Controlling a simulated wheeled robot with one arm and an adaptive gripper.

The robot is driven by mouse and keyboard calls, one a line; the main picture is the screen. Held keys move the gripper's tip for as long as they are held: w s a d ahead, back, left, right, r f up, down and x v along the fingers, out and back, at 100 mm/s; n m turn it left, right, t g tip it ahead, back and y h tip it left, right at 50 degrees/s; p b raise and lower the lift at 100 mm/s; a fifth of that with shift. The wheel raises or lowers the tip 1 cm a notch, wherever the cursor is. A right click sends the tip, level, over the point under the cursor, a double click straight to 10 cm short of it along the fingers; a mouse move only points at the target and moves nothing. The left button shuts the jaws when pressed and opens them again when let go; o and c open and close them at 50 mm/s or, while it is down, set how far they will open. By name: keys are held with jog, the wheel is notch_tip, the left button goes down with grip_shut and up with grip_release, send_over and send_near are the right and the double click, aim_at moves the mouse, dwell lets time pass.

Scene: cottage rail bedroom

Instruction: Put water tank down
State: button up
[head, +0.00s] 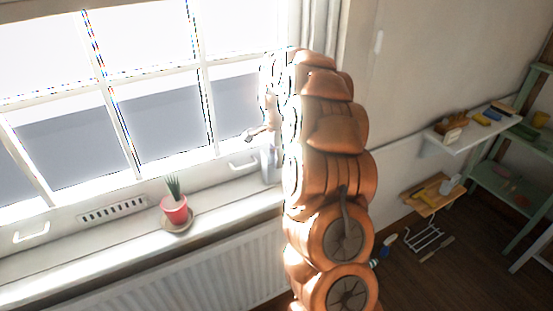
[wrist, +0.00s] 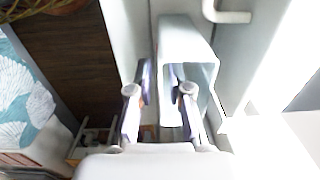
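The water tank appears as a pale, open box (wrist: 188,35) in the wrist view, just beyond my fingers. My gripper (wrist: 157,80) has its fingers close together on either side of the tank's left wall. The right finger overlaps the opening, and the left finger is outside. It looks shut on that wall, though the contact itself is hard to see. In the head view, a small grey-blue container (head: 268,166), likely the tank, is at the right end of the windowsill (head: 236,204), partly behind my arm. My gripper (head: 250,137) shows just above and left of it, washed out by window glare.
A potted plant (head: 174,208) stands on a saucer on the sill, left of the tank. A window handle (head: 243,164) is close beside the tank. A radiator (head: 180,279) is below. A wall shelf (head: 470,133) and green rack (head: 510,180) are at right. The sill between plant and tank is clear.

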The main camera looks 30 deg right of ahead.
jog(key=shift+o, duration=0.7)
jog(key=shift+r, duration=0.1)
notch_tip(320, 180, up, 11)
jog(key=b, duration=0.3)
jog(key=shift+r, duration=0.15)
jog(key=shift+s+r, duration=0.1)
jog(key=shift+r, duration=0.3)
jog(key=shift+a, duration=0.1)
